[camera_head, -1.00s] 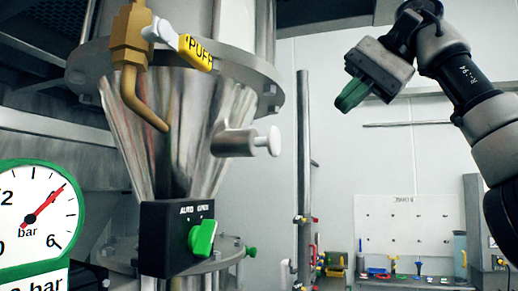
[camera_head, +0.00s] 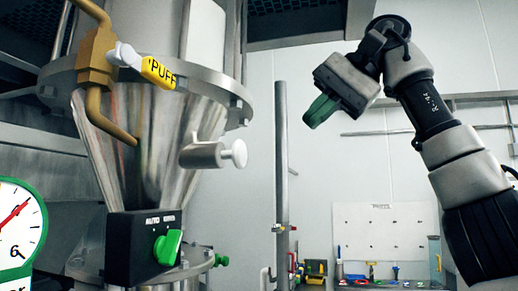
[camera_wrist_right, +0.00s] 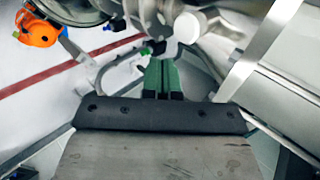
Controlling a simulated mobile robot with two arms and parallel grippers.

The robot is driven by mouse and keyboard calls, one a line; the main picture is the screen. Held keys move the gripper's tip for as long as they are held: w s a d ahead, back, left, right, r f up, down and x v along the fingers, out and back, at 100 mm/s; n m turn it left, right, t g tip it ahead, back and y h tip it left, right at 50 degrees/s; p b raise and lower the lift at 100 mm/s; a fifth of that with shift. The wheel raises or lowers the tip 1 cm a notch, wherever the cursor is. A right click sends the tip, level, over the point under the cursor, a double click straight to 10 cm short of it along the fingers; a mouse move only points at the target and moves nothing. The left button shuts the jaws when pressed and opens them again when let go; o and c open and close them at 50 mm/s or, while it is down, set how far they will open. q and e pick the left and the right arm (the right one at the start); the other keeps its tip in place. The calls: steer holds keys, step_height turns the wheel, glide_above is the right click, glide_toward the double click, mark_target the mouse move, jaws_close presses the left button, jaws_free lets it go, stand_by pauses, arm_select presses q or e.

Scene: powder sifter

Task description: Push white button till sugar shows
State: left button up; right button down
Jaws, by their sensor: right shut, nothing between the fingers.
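The white button (camera_head: 239,153) is a round cap on a short metal cylinder (camera_head: 203,155) that sticks out from the side of the shiny steel cone (camera_head: 150,130). A white round cap, apparently the same button (camera_wrist_right: 187,27), shows in the right wrist view, beyond the fingertips. My right gripper (camera_head: 312,117) has green fingers, shut and empty. It hangs to the right of the button and a little higher in the head view, apart from it. The green fingers also show in the right wrist view (camera_wrist_right: 162,75). No sugar is visible. My left gripper is out of view.
A yellow PUFF lever (camera_head: 158,72) with a white end sits on a brass pipe left of the button. Below is a black box (camera_head: 130,245) with a green knob (camera_head: 167,247). A pressure gauge (camera_head: 15,225) is far left. A vertical pole (camera_head: 282,180) stands behind.

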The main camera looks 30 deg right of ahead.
mark_target(243, 164)
steer(key=w+a+f, duration=0.1)
steer(key=w+a, duration=0.1)
steer(key=w+a+f, duration=0.4)
steer(key=w, duration=0.1)
steer(key=shift+w+a, duration=0.2)
steer(key=shift+a, duration=0.05)
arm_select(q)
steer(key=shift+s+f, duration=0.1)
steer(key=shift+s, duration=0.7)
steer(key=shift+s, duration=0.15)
arm_select(e)
steer(key=shift+d, duration=0.1)
